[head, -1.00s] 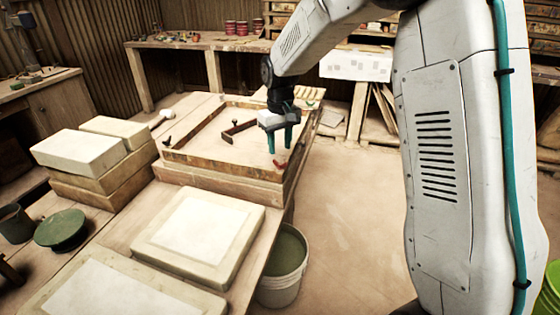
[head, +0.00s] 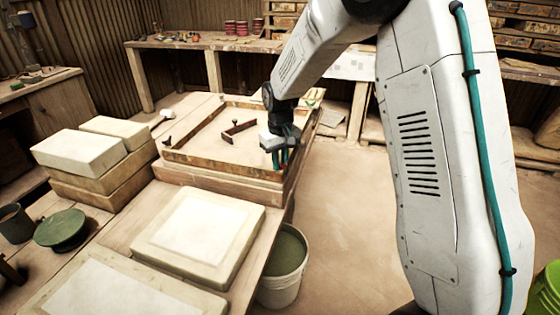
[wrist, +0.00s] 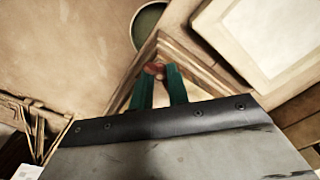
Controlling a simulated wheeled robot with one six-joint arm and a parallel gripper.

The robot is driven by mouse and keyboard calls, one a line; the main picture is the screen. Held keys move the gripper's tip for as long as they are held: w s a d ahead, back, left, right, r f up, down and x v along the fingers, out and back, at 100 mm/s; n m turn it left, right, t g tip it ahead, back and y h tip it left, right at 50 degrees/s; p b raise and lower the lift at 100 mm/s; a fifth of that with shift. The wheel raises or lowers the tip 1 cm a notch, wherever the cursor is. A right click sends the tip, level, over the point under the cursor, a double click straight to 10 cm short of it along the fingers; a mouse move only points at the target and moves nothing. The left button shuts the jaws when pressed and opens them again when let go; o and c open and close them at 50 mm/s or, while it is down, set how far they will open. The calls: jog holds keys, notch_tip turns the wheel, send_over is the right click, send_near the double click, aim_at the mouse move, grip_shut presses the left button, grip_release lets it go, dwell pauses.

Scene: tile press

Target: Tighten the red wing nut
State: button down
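The red wing nut (wrist: 154,69) shows in the wrist view at the near corner of the wooden frame (head: 220,168), between and just beyond my fingertips. In the head view it is mostly hidden behind my gripper (head: 282,165). My gripper points down over that corner, at the right front of the frame. Its two teal fingers (wrist: 159,72) stand apart, with pale wood showing between them. I see no clear contact between fingers and nut.
A dark knob (head: 168,140) stands at the frame's left corner. Plaster slabs (head: 198,232) lie in front on the bench, with stacked blocks (head: 80,152) to the left. A bucket (head: 283,280) stands on the floor beside the bench.

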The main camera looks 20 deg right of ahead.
jog(key=shift+m, duration=0.3)
jog(key=m, duration=0.3)
jog(key=shift+m, duration=0.4)
jog(key=m, duration=0.8)
jog(key=shift+m, duration=2.2)
jog(key=c, duration=1.4)
grip_release()
jog(key=shift+d, duration=0.1)
jog(key=shift+o, duration=0.2)
jog(key=shift+r, duration=0.1)
